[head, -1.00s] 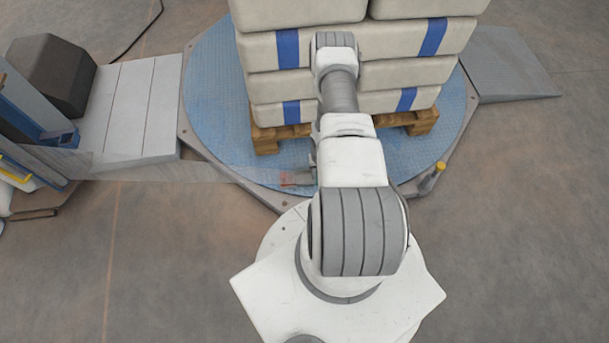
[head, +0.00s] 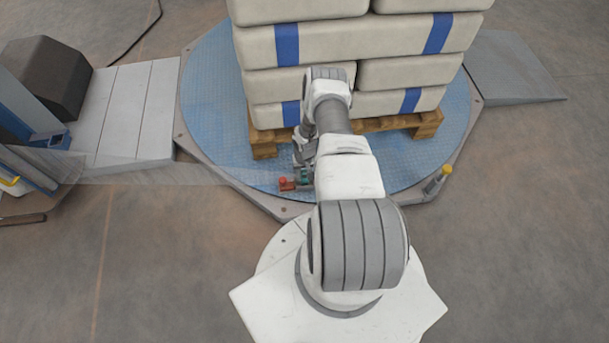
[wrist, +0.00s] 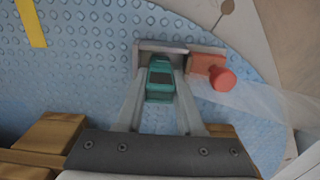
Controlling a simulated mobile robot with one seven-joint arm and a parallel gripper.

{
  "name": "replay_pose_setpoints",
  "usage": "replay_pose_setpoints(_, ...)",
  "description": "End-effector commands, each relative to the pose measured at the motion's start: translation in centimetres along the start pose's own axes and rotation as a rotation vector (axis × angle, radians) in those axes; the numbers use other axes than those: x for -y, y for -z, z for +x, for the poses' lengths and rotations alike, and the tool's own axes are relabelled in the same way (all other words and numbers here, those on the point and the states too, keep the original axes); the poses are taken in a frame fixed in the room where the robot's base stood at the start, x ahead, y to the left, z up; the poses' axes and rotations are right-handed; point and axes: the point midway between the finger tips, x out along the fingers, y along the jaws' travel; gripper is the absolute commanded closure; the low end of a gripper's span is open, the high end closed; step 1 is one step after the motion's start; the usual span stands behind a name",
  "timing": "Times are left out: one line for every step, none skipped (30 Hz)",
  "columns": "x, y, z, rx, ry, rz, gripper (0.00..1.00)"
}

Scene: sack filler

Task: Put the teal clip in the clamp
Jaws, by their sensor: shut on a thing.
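The teal clip (wrist: 160,80) is between the two fingers of my gripper (wrist: 160,88), which is shut on it. In the wrist view its far end meets the grey plate of the clamp (wrist: 150,46); I cannot tell whether it is inside or just against it. The clamp's red block (wrist: 205,62) and round red knob (wrist: 222,79) are just right of the clip. In the head view the clip (head: 304,177) shows as a small teal patch beside the clamp's red part (head: 287,184), at the turntable's near edge. My arm partly hides the gripper there.
Clear film (head: 170,170) stretches from the post (head: 25,165) at left to the clamp. A wooden pallet (head: 265,148) stacked with pale sacks (head: 350,42) stands on the blue turntable (head: 215,105), close behind my gripper. A yellow-topped post (head: 437,180) is at right.

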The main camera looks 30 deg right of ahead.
Motion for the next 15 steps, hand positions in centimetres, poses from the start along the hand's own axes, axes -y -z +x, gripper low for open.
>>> replay_pose_setpoints(0.0, -0.02, -0.05, 0.0, 0.0, 0.0, 1.0)
replay_pose_setpoints(0.01, -0.02, -0.04, 0.0, 0.0, 0.0, 1.0)
replay_pose_setpoints(0.01, -0.04, 0.03, 0.001, 0.0, 0.0, 1.0)
replay_pose_setpoints(0.01, -0.05, 0.11, 0.001, 0.0, 0.0, 1.0)
replay_pose_setpoints(0.02, -0.07, 0.22, 0.001, 0.0, 0.0, 1.0)
replay_pose_setpoints(0.02, -0.08, 0.29, 0.001, 0.0, 0.0, 0.62)
replay_pose_setpoints(0.02, -0.07, 0.26, 0.001, 0.0, 0.0, 0.56)
replay_pose_setpoints(0.02, -0.07, 0.25, 0.001, 0.0, 0.0, 0.51)
replay_pose_setpoints(0.02, -0.07, 0.25, 0.001, 0.0, 0.0, 0.44)
replay_pose_setpoints(0.02, -0.07, 0.25, 0.001, 0.0, 0.0, 0.38)
replay_pose_setpoints(0.02, -0.07, 0.25, 0.001, 0.0, 0.0, 0.33)
replay_pose_setpoints(0.02, -0.06, 0.24, 0.001, 0.0, 0.0, 0.33)
replay_pose_setpoints(0.02, -0.06, 0.24, 0.001, 0.0, 0.0, 0.33)
replay_pose_setpoints(0.02, -0.06, 0.24, 0.001, 0.0, 0.0, 0.33)
replay_pose_setpoints(0.02, -0.06, 0.24, 0.001, 0.0, 0.0, 0.33)
